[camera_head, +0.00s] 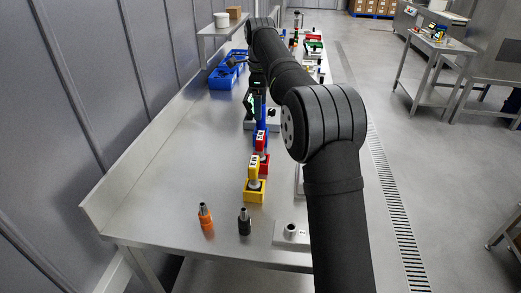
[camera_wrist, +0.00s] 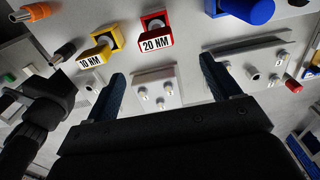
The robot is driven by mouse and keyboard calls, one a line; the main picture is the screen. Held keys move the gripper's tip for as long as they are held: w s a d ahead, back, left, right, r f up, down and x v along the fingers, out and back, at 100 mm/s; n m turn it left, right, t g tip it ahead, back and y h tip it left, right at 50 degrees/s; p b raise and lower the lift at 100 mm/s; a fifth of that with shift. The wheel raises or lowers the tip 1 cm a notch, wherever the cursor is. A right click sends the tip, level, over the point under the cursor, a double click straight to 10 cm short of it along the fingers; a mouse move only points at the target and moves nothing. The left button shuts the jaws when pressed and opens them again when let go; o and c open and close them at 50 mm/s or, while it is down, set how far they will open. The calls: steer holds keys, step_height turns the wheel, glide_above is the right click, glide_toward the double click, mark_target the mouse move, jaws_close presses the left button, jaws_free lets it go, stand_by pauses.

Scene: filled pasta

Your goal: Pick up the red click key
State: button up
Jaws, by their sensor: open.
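The red click key (camera_head: 261,141) stands upright in a red holder (camera_head: 264,164) on the steel bench in the head view. In the wrist view its red part carries a "20 NM" label (camera_wrist: 157,43) near the top centre. My gripper (camera_wrist: 162,68) is open, its two dark blue fingers spread wide with nothing between them. In the picture the key lies above the gap between the fingertips, apart from them. My gripper is hard to make out in the head view, where my arm covers part of the bench.
A yellow key (camera_head: 253,166) marked 10 NM stands in front of the red one, and a blue holder (camera_head: 261,130) behind it. An orange tool (camera_head: 205,216) and a black tool (camera_head: 244,222) stand at the front. Blue bins (camera_head: 225,74) stand farther back. The bench's left side is clear.

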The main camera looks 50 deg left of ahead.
mark_target(261, 134)
step_height(261, 134, down, 11)
steer(key=shift+f, duration=0.2)
steer(key=shift+s+d+f, duration=0.15)
steer(key=shift+f, duration=1.15)
steer(key=shift+s+d+f, duration=0.1)
steer(key=shift+d+f, duration=0.05)
steer(key=shift+f, duration=1.15)
steer(key=c, duration=1.2)
steer(key=shift+r, duration=0.15)
steer(key=shift+r, duration=0.6)
step_height(261, 134, up, 3)
steer(key=shift+f, duration=0.15)
steer(key=w+d+r, duration=0.6)
steer(key=d+r, duration=0.1)
steer(key=d, duration=0.2)
steer(key=shift+w+d, duration=0.2)
steer(key=shift+d, duration=0.2)
